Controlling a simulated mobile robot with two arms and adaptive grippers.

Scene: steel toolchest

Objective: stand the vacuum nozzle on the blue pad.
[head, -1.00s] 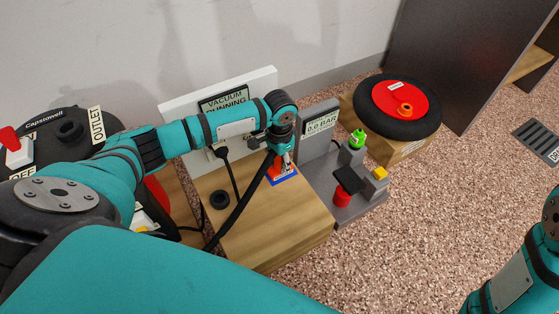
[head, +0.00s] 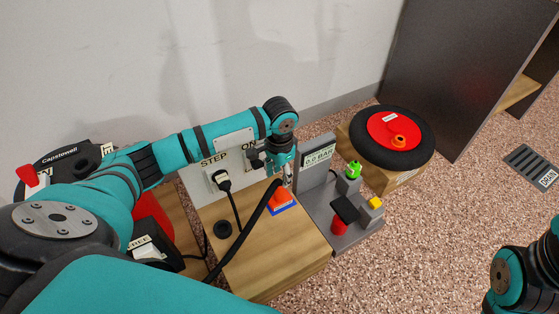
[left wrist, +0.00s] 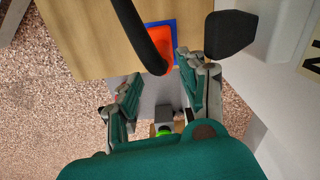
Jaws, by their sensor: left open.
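The orange vacuum nozzle (head: 281,196) stands on the blue pad (head: 283,209) on the wooden bench, with the black hose (head: 247,217) running from it. In the left wrist view, the orange nozzle (left wrist: 159,44) lies over the blue pad (left wrist: 172,25), and the hose (left wrist: 142,36) covers part of it. My left gripper (head: 289,181) is just behind and right of the nozzle. In the left wrist view, its two fingers (left wrist: 160,88) are wide apart with nothing held between them. My right arm shows at the lower right, but its gripper is out of frame.
A grey stand with a gauge sign (head: 320,156) sits right of the pad, bearing green, red and yellow parts. A black plug (head: 222,180) is in the panel behind. A wheel (head: 393,137) rests farther right.

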